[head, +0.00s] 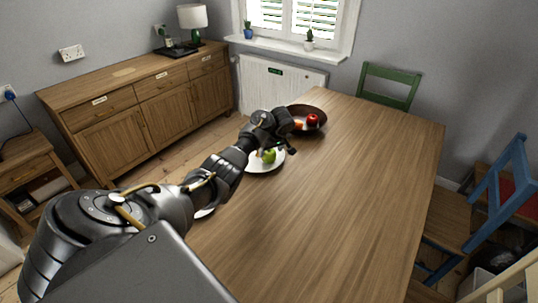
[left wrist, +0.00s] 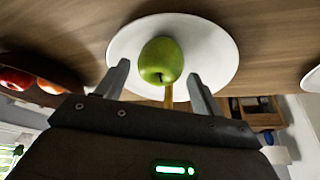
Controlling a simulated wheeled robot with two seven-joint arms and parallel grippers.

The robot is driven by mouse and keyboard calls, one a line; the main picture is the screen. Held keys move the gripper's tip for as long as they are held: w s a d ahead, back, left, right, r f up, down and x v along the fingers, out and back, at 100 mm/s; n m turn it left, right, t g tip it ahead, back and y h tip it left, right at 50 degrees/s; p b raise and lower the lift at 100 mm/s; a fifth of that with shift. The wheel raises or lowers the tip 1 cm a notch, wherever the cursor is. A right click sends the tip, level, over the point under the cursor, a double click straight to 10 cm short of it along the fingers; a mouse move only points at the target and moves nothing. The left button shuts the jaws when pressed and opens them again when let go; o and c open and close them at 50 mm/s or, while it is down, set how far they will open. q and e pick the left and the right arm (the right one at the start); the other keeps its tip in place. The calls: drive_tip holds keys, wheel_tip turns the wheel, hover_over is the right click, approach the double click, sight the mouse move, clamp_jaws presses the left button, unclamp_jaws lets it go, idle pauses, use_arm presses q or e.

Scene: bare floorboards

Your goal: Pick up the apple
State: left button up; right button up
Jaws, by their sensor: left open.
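A green apple (head: 268,156) sits on a white plate (head: 268,168) near the table's left edge. In the left wrist view the apple (left wrist: 161,60) rests on the plate (left wrist: 220,55), with a narrow yellowish thing (left wrist: 168,98) partly hidden beside it. My left gripper (head: 278,146) is above the plate. In the wrist view its two fingers are spread, one toward each side of the apple, and nothing is held. Whether they touch the apple cannot be told. My right gripper is not in view.
A dark bowl (head: 322,124) with a red apple (head: 313,118) and an orange fruit (head: 298,125) stands just behind the plate. The wooden table (head: 340,190) is clear to the right. A green chair (head: 388,88) and a blue chair (head: 490,190) stand around it.

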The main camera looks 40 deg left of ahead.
sight(270, 151)
use_arm(q)
drive_tip(key=x, duration=0.4)
drive_tip(key=shift+a+b, duration=0.2)
drive_tip(key=shift+b, duration=0.2)
drive_tip(key=shift+c, duration=0.5)
drive_tip(key=c, duration=0.7)
